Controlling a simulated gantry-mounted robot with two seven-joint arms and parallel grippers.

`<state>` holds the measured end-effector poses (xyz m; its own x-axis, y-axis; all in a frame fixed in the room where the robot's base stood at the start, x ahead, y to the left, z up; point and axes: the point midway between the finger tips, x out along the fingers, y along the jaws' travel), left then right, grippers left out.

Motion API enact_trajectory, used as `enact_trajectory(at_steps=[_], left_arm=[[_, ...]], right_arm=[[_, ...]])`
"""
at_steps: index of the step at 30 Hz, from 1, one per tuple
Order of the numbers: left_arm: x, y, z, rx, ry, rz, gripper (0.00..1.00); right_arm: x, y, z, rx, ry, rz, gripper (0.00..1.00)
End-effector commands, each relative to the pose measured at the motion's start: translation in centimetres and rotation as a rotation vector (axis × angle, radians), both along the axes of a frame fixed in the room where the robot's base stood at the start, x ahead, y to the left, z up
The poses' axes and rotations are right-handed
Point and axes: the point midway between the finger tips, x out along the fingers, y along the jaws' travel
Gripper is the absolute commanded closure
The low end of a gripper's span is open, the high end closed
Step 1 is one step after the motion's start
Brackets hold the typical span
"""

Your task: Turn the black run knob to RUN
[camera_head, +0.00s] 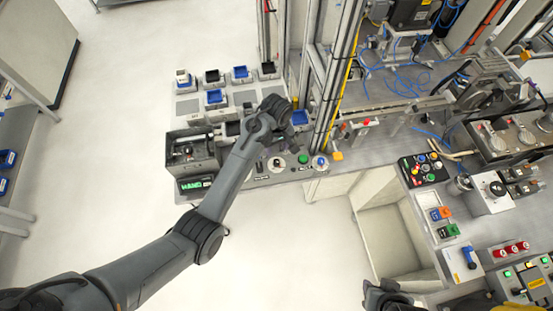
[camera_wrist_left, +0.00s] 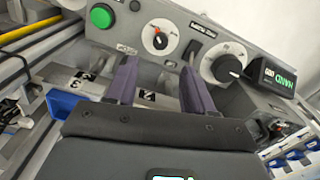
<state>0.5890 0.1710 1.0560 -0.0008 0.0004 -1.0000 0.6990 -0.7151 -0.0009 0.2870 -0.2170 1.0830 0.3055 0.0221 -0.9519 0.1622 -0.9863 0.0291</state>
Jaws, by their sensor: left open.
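In the left wrist view a black knob (camera_wrist_left: 228,68) sits on a round white dial at the right of the grey control panel. A small display (camera_wrist_left: 278,78) with green letters that seem to read HAND is beside it. The knob's own marks are too small to read. In the head view my forearm seems to cover this knob. My left gripper (camera_head: 284,146) is open and empty at the panel. In the wrist view its two purple fingers (camera_wrist_left: 158,76) are apart, left of the knob and not touching it. A dark part, apparently my right gripper (camera_head: 388,295), shows at the bottom edge.
On the same panel are a green button (camera_wrist_left: 101,16), a dial with a red mark (camera_wrist_left: 158,38) and a small black lever switch (camera_wrist_left: 193,51). Trays with blue parts (camera_head: 215,97) stand behind the panel. The pale floor in front is clear.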

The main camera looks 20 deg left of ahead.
Motion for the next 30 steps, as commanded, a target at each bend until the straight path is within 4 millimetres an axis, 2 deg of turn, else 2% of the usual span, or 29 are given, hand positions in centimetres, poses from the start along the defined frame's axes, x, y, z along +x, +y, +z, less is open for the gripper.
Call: enact_trajectory(at_steps=[12, 16, 21, 30], left_arm=[[-0.1, 0.1, -6.5, 0.001, 0.001, -0.001, 0.47], [-0.1, 0.1, -8.2, 0.002, 0.001, -0.001, 0.47], [-0.1, 0.1, -9.4, 0.001, -0.001, -0.001, 0.47], [-0.1, 0.1, -9.8, 0.001, -0.001, -0.001, 0.47]], right_arm=[[0.0, -0.2, -0.1, -0.011, -0.002, 0.007, 0.65], [0.0, -0.2, -0.2, -0.011, -0.002, 0.007, 0.65], [0.0, -0.2, -0.3, -0.009, -0.001, 0.006, 0.65], [0.0, -0.1, -0.3, -0.004, -0.002, 0.003, 0.65]])
